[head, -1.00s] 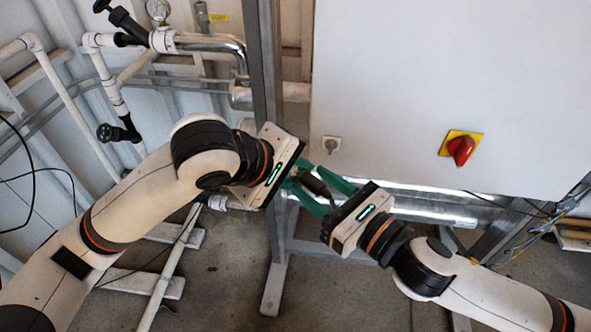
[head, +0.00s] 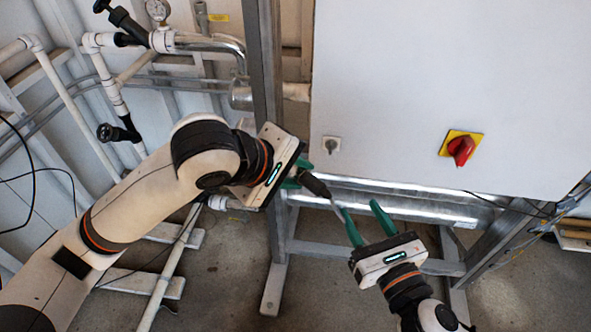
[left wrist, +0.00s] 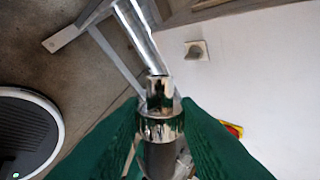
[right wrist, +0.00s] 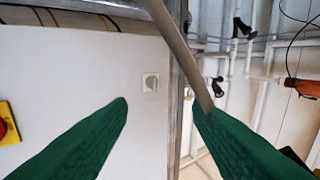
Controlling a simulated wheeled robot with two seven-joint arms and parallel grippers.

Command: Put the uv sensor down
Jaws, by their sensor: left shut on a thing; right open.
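That gripper is open, below and to the right of the sensor.
A grey metal post (head: 263,70) and white pipes (head: 75,110) stand left. Floor shows below.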

